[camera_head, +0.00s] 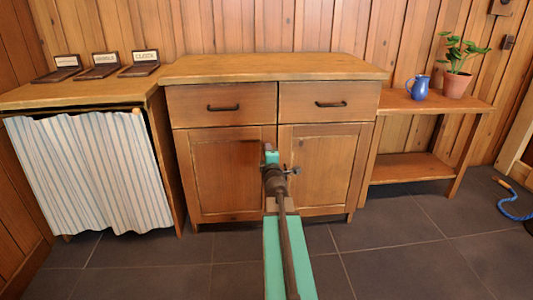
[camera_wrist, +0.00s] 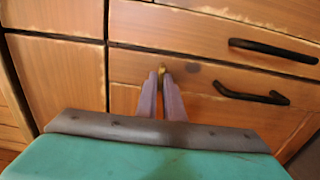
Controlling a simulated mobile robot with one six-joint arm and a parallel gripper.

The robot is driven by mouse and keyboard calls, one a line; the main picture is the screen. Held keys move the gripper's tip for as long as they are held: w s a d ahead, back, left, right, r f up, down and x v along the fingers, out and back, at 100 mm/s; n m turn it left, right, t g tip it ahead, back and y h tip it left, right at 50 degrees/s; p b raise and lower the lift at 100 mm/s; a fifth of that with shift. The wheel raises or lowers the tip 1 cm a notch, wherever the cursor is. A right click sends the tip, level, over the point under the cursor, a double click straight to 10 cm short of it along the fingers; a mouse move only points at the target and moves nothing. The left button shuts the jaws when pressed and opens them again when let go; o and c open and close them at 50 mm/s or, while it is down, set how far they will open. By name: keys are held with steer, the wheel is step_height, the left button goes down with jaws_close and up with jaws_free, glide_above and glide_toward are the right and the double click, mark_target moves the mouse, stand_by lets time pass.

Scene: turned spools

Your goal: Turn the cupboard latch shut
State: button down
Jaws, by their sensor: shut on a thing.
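The wooden cupboard (camera_head: 225,176) stands in the middle of the head view, with two drawers above two doors, both of which look closed. My gripper (camera_wrist: 161,77) is at the seam between the doors, with its two fingers close together. They are shut on a small brass-coloured latch (camera_wrist: 162,69), of which only the tip shows between the fingertips in the wrist view. How far the latch is turned cannot be told. In the head view my arm and hand hide the latch and the fingertips.
Dark bar handles (camera_head: 223,107) are on the drawers. A striped curtain (camera_head: 90,172) hangs under a side counter with several small signs at left. At right a shelf (camera_head: 410,168) holds a blue jug (camera_head: 418,88) and a potted plant (camera_head: 456,84). The tiled floor in front is clear.

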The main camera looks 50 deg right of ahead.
steer(key=shift+w+a, duration=0.1)
steer(key=c, duration=1.9)
jaws_free()
steer(key=p+v, duration=0.5)
steer(key=v, duration=0.1)
steer(key=shift+r+p, duration=0.15)
steer(key=shift+p, duration=0.65)
